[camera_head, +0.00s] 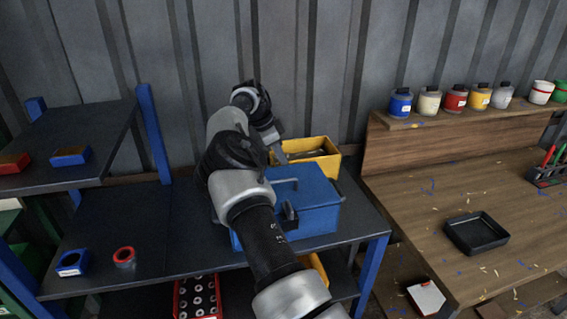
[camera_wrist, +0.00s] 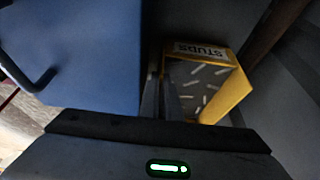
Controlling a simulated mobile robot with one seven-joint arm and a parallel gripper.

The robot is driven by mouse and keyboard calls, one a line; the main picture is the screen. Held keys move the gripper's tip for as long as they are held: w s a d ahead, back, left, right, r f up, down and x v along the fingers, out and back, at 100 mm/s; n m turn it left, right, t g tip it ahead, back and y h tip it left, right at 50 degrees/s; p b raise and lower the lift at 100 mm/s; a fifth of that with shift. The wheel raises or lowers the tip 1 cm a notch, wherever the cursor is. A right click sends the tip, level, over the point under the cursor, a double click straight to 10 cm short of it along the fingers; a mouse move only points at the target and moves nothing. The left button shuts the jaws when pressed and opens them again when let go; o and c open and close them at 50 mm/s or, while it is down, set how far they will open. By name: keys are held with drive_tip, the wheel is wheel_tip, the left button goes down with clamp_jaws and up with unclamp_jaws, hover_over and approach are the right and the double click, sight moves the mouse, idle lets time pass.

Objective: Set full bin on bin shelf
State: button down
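A yellow bin (camera_head: 318,152) stands behind a blue box, at the back of a dark tabletop with blue legs. In the wrist view the bin (camera_wrist: 238,90) bears the label "STUDS" and holds several pale rod-like pieces. My gripper (camera_head: 278,153) reaches down at the bin's left end. In the wrist view its two fingers (camera_wrist: 161,98) are close together at the bin's left wall, with a narrow dark gap between them. I cannot tell whether they grip that wall. Nothing in view is marked as the bin shelf; a dark shelf with blue posts (camera_head: 85,125) stands at the left.
The blue box (camera_head: 310,190) with a handle stands close in front of the bin; it fills the wrist view's left (camera_wrist: 85,55). A red bin (camera_head: 197,298) of round parts sits below. A wooden workbench (camera_head: 420,185) stands right. The corrugated wall (camera_head: 330,60) is close behind.

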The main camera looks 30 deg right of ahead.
drive_tip(key=shift+d, duration=0.1)
drive_tip(key=c, duration=2.4)
unclamp_jaws()
drive_tip(key=shift+f, duration=0.2)
drive_tip(key=shift+c, duration=0.2)
drive_tip(key=shift+o, duration=0.9)
drive_tip(key=shift+r, duration=0.1)
